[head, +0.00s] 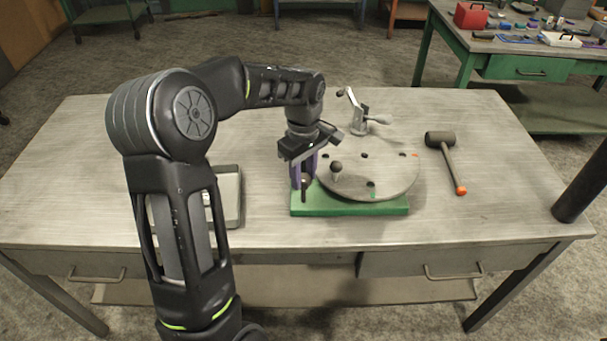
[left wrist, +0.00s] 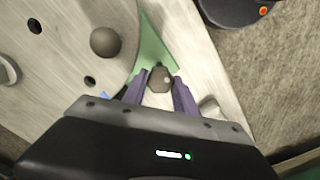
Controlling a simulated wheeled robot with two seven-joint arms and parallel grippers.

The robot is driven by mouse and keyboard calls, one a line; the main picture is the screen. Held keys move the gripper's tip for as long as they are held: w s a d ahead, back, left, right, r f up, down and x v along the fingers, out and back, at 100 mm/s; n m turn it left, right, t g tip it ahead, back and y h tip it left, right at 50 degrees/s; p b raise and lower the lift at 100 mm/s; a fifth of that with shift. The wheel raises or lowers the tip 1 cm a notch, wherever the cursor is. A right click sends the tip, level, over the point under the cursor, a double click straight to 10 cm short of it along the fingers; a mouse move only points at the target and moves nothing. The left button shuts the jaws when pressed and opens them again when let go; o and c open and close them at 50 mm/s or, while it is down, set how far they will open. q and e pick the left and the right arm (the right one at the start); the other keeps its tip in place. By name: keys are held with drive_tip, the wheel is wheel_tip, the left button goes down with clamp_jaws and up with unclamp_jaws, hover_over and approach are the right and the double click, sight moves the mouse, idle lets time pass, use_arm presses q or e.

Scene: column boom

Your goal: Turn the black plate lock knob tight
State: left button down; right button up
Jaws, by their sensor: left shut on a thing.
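The black plate lock knob (left wrist: 160,79) is between the purple fingers of my left gripper (left wrist: 160,90) in the left wrist view, at the corner of the green base. In the head view my left gripper (head: 303,178) points down at the left end of the green base (head: 350,206), its fingers shut on the knob and partly hiding it. The round pale plate (head: 390,183) with several holes lies on the base. A dark ball handle (head: 337,168) stands on the plate, beside the gripper and apart from it. My right gripper is not in view.
A lever clamp (head: 358,112) stands at the plate's back edge. A mallet (head: 445,155) lies to the right. A grey tray (head: 232,198) sits left of the base, partly behind my arm. The table's (head: 490,215) front right is clear.

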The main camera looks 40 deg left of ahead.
use_arm(q)
drive_tip(key=m, duration=0.4)
drive_tip(key=shift+b, duration=0.4)
drive_tip(key=m, duration=0.4)
drive_tip(key=shift+m, duration=0.3)
drive_tip(key=m, duration=0.4)
drive_tip(key=shift+m+b, duration=0.3)
drive_tip(key=shift+b, duration=0.05)
drive_tip(key=m, duration=0.4)
drive_tip(key=c, duration=1)
unclamp_jaws()
drive_tip(key=shift+o, duration=0.2)
drive_tip(key=shift+r, duration=0.15)
wheel_tip(320, 180, up, 8)
drive_tip(key=shift+f+b, duration=0.25)
drive_tip(key=shift+b, duration=0.25)
